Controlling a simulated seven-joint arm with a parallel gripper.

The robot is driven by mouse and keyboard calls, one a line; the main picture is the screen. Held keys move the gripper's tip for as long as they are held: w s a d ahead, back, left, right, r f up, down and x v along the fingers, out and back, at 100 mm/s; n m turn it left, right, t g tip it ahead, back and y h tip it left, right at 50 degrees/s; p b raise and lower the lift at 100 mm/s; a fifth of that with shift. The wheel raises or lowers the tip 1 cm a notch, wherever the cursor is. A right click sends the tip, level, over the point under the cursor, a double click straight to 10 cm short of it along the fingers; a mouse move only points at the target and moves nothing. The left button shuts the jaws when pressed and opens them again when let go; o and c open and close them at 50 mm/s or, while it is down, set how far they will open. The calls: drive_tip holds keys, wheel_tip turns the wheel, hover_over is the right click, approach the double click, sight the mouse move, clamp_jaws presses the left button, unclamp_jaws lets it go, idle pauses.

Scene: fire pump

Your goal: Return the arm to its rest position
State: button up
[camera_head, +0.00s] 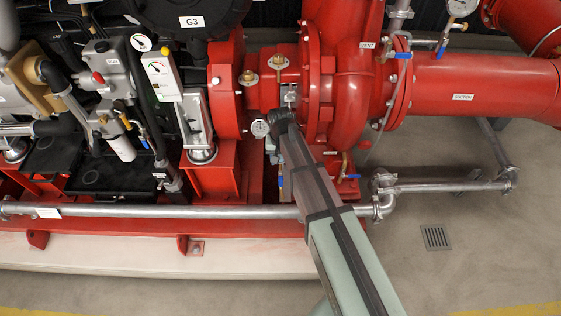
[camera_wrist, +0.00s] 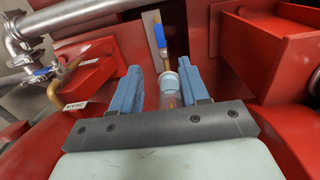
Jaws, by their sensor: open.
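In the wrist view, the two blue fingers of my gripper (camera_wrist: 160,76) stand apart. A small clear cup with a pale cap (camera_wrist: 169,82) and a blue-handled valve (camera_wrist: 160,38) show between and beyond them. I see no finger closed on the cup, though its exact distance is hard to judge. In the head view, my arm (camera_head: 325,215) reaches from the bottom edge up to the red pump (camera_head: 350,80), with its far end close to the pump's lower left side. The fingers are hidden or too small to tell there.
A galvanized pipe (camera_head: 240,212) runs along the red base, below my arm's far end. A pressure gauge (camera_head: 260,129) sits just left of that end. A red suction pipe (camera_head: 480,88) extends right. Open floor with a drain grate (camera_head: 435,237) lies at lower right.

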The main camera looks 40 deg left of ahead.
idle(0.7)
drive_tip(key=s+d+f+g+h, duration=0.1)
drive_tip(key=d+f, duration=0.5)
drive_tip(key=d, duration=0.6)
drive_tip(key=s+d+f+m, duration=0.1)
drive_tip(key=d+f, duration=0.4)
drive_tip(key=d, duration=0.7)
drive_tip(key=s+d+f+g+h, duration=0.1)
drive_tip(key=d+f, duration=0.5)
drive_tip(key=d, duration=0.6)
drive_tip(key=s+d+f+m+g, duration=0.1)
drive_tip(key=s+d, duration=0.3)
drive_tip(key=d, duration=0.4)
drive_tip(key=s+d+f+m+g+y, duration=0.1)
drive_tip(key=s+d+f+m+g, duration=0.1)
drive_tip(key=d, duration=0.7)
drive_tip(key=s+d+f+m+g+y, duration=0.1)
drive_tip(key=s+d+f+m, duration=0.3)
drive_tip(key=s+d, duration=0.3)
drive_tip(key=shift+d+m+g, duration=0.4)
drive_tip(key=shift+d, duration=0.45)
drive_tip(key=shift+f, duration=0.1)
